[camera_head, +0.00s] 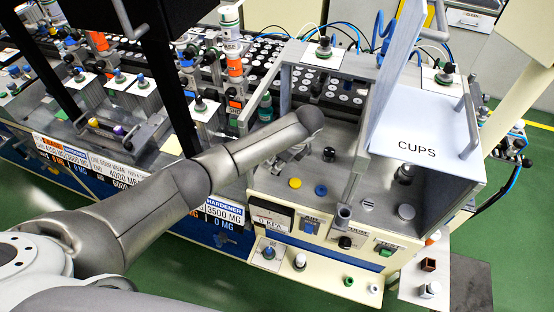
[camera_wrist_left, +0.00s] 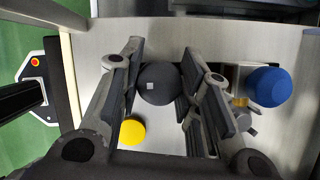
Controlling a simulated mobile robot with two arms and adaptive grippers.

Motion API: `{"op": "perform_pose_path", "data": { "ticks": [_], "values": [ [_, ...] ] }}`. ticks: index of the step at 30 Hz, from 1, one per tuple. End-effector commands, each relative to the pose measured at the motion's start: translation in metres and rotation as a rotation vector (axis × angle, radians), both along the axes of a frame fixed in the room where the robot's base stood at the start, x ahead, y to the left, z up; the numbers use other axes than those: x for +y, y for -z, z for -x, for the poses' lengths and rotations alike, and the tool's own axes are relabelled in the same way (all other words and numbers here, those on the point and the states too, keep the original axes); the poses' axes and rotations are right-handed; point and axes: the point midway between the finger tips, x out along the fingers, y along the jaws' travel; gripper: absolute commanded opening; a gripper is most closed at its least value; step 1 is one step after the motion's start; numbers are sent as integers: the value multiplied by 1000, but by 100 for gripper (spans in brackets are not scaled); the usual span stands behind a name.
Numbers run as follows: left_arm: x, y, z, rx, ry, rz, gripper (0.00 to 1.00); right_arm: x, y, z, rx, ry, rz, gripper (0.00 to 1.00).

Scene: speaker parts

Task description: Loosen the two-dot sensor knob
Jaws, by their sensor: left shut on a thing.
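My left gripper (camera_head: 290,155) reaches down into the open-fronted metal station in the head view. In the left wrist view its fingers (camera_wrist_left: 160,88) are closed around a dark round knob (camera_wrist_left: 158,84), one on each side. The knob has one small pale square mark on top; I cannot make out two dots. In the head view this knob is hidden by my wrist and fingers. A yellow knob (camera_head: 295,183) and a blue knob (camera_head: 321,190) stand nearby on the panel. My right gripper is not in view.
A black knob (camera_head: 329,154) stands right of my gripper. Labelled controls (camera_head: 345,242) line the front. Bottles and racks crowd the back left.

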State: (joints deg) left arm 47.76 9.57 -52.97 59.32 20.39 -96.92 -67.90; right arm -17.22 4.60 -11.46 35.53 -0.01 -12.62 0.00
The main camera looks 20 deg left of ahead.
Motion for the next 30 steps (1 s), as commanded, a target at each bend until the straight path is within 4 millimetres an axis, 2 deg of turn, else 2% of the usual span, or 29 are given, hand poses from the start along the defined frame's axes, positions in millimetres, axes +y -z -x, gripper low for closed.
{"op": "perform_pose_path", "data": {
  "ticks": [17, 18, 23, 30],
  "values": [
    [0, 1, 1, 2, -40, 1, 8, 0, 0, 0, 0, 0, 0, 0],
    [0, 1, 1, 2, -40, 1, 33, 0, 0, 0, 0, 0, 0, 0],
    [0, 1, 0, 1, -39, 0, 54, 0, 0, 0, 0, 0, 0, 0],
    [0, 0, 0, 1, -39, 0, 54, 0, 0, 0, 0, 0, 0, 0]
  ]
}}
